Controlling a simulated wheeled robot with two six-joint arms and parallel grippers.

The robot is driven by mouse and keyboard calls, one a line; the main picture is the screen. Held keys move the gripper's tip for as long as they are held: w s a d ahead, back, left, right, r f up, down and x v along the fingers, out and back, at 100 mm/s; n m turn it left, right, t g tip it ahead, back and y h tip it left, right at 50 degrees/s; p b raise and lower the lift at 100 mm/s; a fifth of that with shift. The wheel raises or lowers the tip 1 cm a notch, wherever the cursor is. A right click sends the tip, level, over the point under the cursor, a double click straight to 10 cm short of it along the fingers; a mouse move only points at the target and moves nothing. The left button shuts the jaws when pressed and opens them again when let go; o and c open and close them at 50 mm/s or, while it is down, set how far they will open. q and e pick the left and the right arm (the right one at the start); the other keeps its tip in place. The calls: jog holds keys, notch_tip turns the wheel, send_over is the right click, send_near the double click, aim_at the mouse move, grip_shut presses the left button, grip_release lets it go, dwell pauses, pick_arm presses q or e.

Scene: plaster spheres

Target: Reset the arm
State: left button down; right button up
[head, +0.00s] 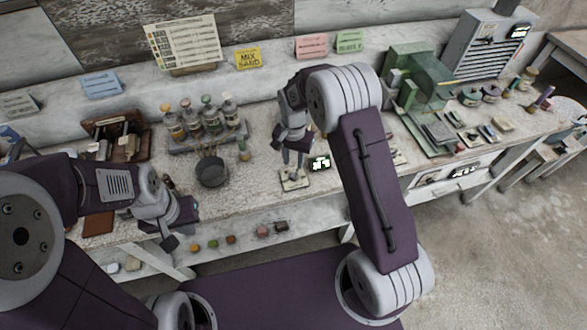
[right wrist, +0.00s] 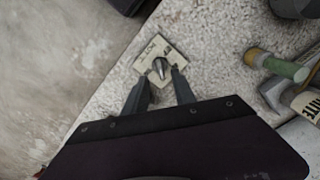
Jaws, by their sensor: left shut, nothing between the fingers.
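My left gripper (head: 176,238) is at the lower left in the head view, in front of the bench edge, shut and empty. My right gripper (head: 291,160) hangs over the middle of the bench, fingers pointing down. In the right wrist view its fingers (right wrist: 162,76) stand apart, so it is open. A small cream card (right wrist: 148,56) with printing lies past the fingertips, and it also shows in the head view (head: 294,184). A small grey metallic pointed piece (right wrist: 160,66) is on the card, in line with the gap between the fingers. I see no contact.
A dark bowl (head: 212,172) and a rack of bottles (head: 203,122) stand left of the right gripper. A small display (head: 319,163) sits close on its right. A green machine (head: 419,82) and a grey cabinet (head: 488,47) stand further right. Small coloured pieces lie on the lower shelf.

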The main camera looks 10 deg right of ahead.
jog(key=shift+r, duration=1.45)
